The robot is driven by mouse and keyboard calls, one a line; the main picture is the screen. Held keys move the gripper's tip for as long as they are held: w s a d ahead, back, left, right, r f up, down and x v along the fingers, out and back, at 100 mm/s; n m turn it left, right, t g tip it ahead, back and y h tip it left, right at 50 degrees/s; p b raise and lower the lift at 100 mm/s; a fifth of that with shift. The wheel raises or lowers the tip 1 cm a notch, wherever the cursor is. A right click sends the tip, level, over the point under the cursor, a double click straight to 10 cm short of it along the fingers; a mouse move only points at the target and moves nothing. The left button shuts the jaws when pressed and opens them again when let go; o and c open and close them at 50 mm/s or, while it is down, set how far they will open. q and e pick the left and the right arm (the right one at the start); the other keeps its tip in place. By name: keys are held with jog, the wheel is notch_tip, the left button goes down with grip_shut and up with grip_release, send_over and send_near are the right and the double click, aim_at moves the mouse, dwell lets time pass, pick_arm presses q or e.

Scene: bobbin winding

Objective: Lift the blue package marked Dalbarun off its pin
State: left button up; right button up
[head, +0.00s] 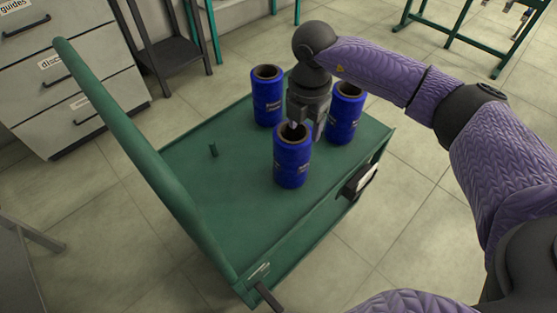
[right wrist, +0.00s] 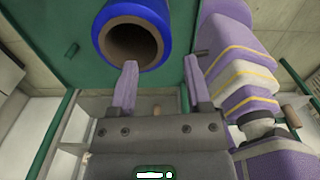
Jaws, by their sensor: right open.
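Three blue packages with hollow brown cores stand upright on a green cart: a front one (head: 292,165), a back left one (head: 266,98) and a right one (head: 346,115). Their labels are too small to read, so I cannot tell which is marked Dalbarun. My right gripper (head: 306,128) points down, open, at the back edge of the front package. In the right wrist view, one fingertip overlaps the rim of a blue package (right wrist: 163,22), and the other is outside it; the space between the fingers (right wrist: 160,68) looks empty. Contact cannot be told. My left gripper is out of view.
The green cart (head: 205,190) has a bare pin (head: 213,150) on its left part and a tall rail (head: 130,140) along its left side. A grey drawer cabinet (head: 70,75) stands at the back left. Tiled floor is clear at front right.

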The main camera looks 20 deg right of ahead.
aim_at(306, 151)
jog(key=f+b, duration=0.1)
jog(key=f, duration=0.1)
jog(key=f+b, duration=0.2)
jog(key=f, duration=0.1)
jog(key=f+b, duration=0.1)
jog(key=f, duration=0.2)
jog(key=shift+s+d+f, duration=0.2)
jog(key=shift+d, duration=0.15)
jog(key=shift+f, duration=0.1)
jog(key=shift+c, duration=0.4)
jog(key=c, duration=0.5)
jog(key=shift+c, duration=1.1)
grip_shut()
jog(key=shift+r, duration=0.2)
